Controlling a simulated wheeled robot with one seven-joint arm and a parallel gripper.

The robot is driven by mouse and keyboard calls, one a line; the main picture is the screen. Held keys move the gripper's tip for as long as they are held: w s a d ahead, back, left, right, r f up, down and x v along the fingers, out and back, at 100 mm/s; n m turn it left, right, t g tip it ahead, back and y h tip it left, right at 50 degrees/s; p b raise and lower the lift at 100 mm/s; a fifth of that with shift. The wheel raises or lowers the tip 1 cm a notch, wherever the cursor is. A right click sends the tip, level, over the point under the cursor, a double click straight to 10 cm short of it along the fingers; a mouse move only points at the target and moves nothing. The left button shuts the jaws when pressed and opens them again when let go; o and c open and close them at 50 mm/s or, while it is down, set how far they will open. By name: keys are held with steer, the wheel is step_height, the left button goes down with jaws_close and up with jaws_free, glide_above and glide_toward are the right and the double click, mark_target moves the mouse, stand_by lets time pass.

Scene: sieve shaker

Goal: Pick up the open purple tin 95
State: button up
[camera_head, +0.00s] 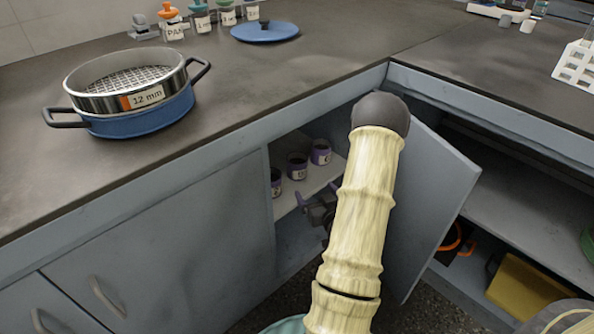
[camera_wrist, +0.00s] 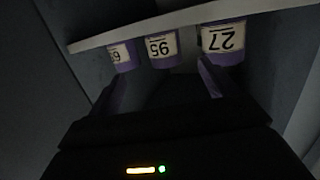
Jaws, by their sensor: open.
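Tin 95 (camera_wrist: 162,50) is a purple tin with a white label, in the middle of a row of three on the cabinet shelf. The wrist view shows the row upside down. In the head view the middle tin (camera_head: 297,167) stands upright with a dark open top. My gripper (camera_wrist: 164,72) is open, its two fingers pointing towards the row, with tin 95 in line with the gap between them. The fingers look apart from the tin, but the distance is hard to judge. In the head view my gripper (camera_head: 322,212) is partly hidden by my arm, below and beside the shelf front.
Tin 27 (camera_wrist: 223,42) and another purple tin (camera_wrist: 123,55) flank tin 95 closely. The shelf (camera_wrist: 150,27) bears them. An open cabinet door (camera_head: 430,205) stands right of my arm.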

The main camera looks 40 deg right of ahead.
mark_target(300, 174)
steer(key=b+x, duration=0.3)
steer(key=x, duration=0.6)
steer(key=shift+a, duration=0.1)
steer(key=shift+w, duration=0.2)
steer(key=b+x, duration=0.3)
steer(key=x, duration=0.1)
steer(key=shift+w+b, duration=0.35)
steer(key=shift+w, duration=0.3)
steer(key=c, duration=1.2)
steer(key=shift+o, duration=0.2)
steer(key=shift+r, duration=0.15)
